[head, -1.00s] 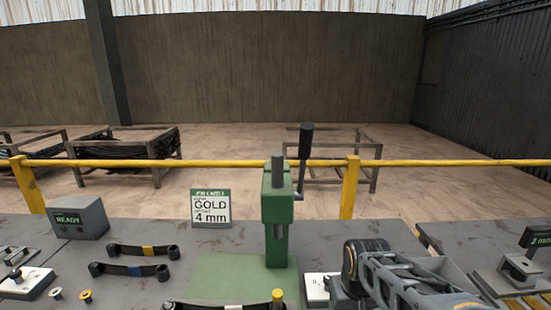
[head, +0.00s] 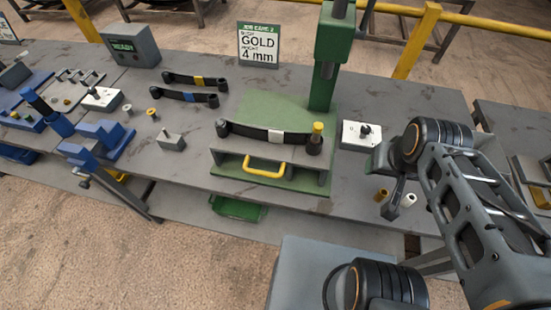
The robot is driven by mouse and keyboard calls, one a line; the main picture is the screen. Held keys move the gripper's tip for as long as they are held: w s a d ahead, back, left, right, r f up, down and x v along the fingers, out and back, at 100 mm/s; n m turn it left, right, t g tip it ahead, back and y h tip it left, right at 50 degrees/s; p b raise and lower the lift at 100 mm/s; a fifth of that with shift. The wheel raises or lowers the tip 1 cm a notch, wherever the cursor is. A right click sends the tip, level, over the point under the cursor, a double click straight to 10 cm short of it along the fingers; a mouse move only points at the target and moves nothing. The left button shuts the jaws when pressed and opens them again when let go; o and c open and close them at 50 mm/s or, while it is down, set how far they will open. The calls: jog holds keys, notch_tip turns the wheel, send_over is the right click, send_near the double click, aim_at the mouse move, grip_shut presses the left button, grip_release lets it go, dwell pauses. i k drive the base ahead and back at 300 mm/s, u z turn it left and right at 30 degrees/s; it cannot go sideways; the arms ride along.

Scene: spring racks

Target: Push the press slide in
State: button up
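The green press (head: 333,50) stands at the back of the table, on a green base plate (head: 275,110). Its slide (head: 228,166) sits at the front of the base near the table's front edge, clear of the press column, with a yellow handle (head: 265,168) facing me. A dark leaf spring with a white band (head: 277,138) lies on the slide. A gold bushing (head: 318,128) stands at the spring's right end. My gripper (head: 393,200) hangs to the right of the slide, apart from the handle. Its fingers are mostly hidden or too small to judge.
Loose gold (head: 381,195) and white (head: 408,200) bushings stand beside my gripper. A white block (head: 361,135) sits right of the slide. Two more springs (head: 190,96) and a blue fixture (head: 100,140) are left.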

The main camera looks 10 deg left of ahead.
aim_at(291, 155)
jog(key=z, duration=0.2)
jog(key=k, duration=1.15)
jog(key=u, duration=1.2)
jog(key=i, duration=0.5)
